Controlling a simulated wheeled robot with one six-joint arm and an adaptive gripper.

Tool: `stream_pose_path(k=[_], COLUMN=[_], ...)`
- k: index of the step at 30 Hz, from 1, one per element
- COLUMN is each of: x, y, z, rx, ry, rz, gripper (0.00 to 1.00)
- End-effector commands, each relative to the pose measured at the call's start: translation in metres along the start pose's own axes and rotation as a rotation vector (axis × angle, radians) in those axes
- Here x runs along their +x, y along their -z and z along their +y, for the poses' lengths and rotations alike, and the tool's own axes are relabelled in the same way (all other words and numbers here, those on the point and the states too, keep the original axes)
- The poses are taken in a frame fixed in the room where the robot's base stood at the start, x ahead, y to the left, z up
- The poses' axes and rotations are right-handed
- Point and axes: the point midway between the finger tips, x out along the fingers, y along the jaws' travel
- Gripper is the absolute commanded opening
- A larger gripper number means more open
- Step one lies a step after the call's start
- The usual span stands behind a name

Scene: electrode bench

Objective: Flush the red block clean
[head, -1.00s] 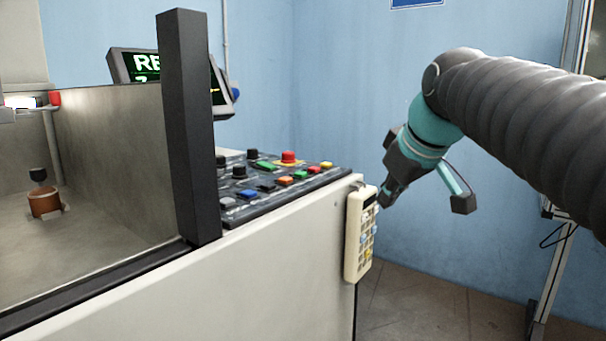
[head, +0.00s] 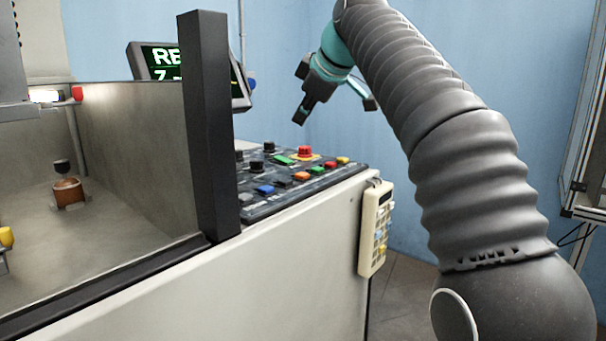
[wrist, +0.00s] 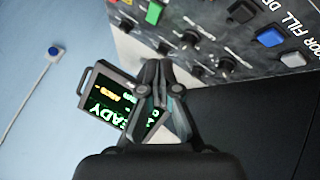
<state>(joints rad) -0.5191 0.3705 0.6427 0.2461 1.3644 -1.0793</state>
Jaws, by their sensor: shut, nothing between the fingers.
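My gripper (head: 303,112) is in the air above the back of the control panel (head: 330,178). In the wrist view its fingers (wrist: 160,92) are together and empty, in front of the screen (wrist: 104,104). The tank (head: 130,150) at left holds a reddish-brown block (head: 68,193) with a dark stub on top, standing on the tank floor. I cannot tell if this is the red block. A small red tip (head: 77,93) sits on a fixture above it. The panel carries a blue button (wrist: 270,37), a green button (wrist: 154,12) and black knobs, with partly visible "FILL" lettering.
A dark post (head: 210,125) stands between the tank and the panel. A red mushroom button (head: 305,152) rises from the panel. A cream keypad (head: 375,228) hangs on the bench's right end. The air above the panel's front is clear.

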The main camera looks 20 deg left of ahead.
Motion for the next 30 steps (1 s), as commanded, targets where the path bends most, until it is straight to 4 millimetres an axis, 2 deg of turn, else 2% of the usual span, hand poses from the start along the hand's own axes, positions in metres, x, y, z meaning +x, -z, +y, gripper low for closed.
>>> stream_pose_path(k=[11,21,30], x=[0.009,0.043,0.059], y=[-0.007,-0.032,-0.043], z=[-0.007,-0.031,-0.043], rx=[0.003,0.002,0.002], ry=[0.001,-0.001,-0.001], rz=[-0.001,0.000,0.000], gripper=[0.00,0.00,0.00])
